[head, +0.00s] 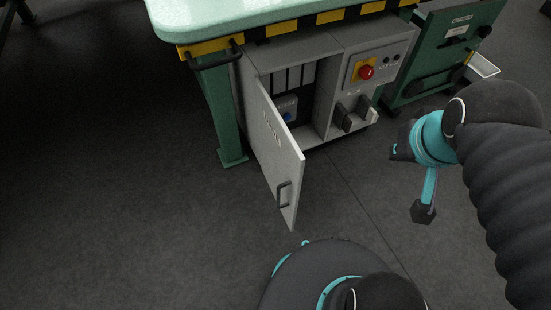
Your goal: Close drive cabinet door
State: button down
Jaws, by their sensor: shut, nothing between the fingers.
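The drive cabinet (335,65) is a grey box under the green-topped table. Its door (277,150) stands wide open, hinged at the cabinet's left side and swung out toward me. A dark bar handle (284,194) is near the door's free edge, low down. The open bay shows dark slots and a blue-grey unit (288,106). My gripper (402,148) is to the right of the door, apart from it and in front of the cabinet's right side. It is shut and holds nothing; its fingertips are small and partly hidden.
A red knob on a yellow plate (366,72) is on the cabinet's right face, with dark blocks (352,114) below. A green leg (221,115) stands left of the door. A green machine (441,55) and white tray (483,66) are at right. Floor left is clear.

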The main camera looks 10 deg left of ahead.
aim_at(270, 168)
jog(key=u, duration=1.1)
jog(key=k, duration=0.55)
jog(key=z, duration=0.5)
jog(key=i, duration=0.35)
